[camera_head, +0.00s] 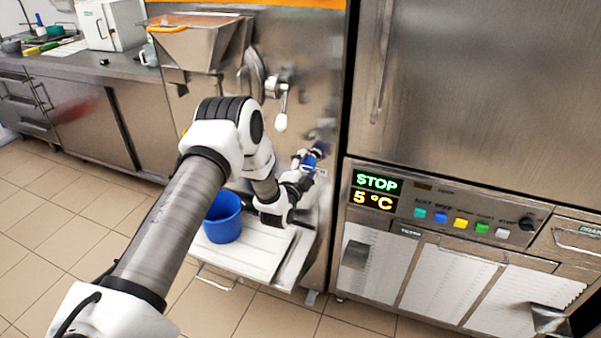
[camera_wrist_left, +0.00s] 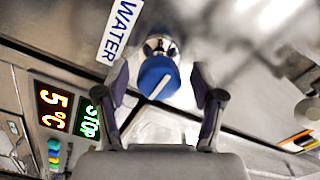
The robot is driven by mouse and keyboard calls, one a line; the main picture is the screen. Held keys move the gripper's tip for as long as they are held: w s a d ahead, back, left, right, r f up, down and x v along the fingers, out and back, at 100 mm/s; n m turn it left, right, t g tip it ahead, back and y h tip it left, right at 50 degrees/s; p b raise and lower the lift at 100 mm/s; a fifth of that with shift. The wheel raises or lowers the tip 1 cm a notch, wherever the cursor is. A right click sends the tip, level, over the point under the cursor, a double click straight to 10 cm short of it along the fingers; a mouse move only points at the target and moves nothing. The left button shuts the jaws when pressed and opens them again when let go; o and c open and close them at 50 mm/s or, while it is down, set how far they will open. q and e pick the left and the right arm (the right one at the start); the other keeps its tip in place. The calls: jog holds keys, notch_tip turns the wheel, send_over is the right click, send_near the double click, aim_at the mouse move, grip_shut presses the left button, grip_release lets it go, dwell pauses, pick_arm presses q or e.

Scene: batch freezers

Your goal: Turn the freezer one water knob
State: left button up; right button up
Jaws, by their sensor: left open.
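The water knob (camera_wrist_left: 158,76) is a blue round knob with a white line on a metal stem. In the left wrist view it sits beside a white label (camera_wrist_left: 120,28) reading WATER. My left gripper (camera_wrist_left: 167,95) is open, with a finger on each side of the knob; I cannot tell whether either finger touches it. In the head view the knob shows as a small blue spot (camera_head: 309,160) on the freezer front, partly hidden by my left gripper (camera_head: 303,172). My right gripper is not in view.
A blue bucket (camera_head: 223,217) stands on the white shelf (camera_head: 248,256) below the machine. A metal hopper (camera_head: 196,42) and a white-tipped lever (camera_head: 281,120) are above. To the right, a panel (camera_head: 375,191) reads STOP and 5 °C. Tiled floor (camera_head: 60,250) is open at left.

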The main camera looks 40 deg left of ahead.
pick_arm(q)
jog(key=v, duration=1.1)
jog(key=shift+s, duration=0.2)
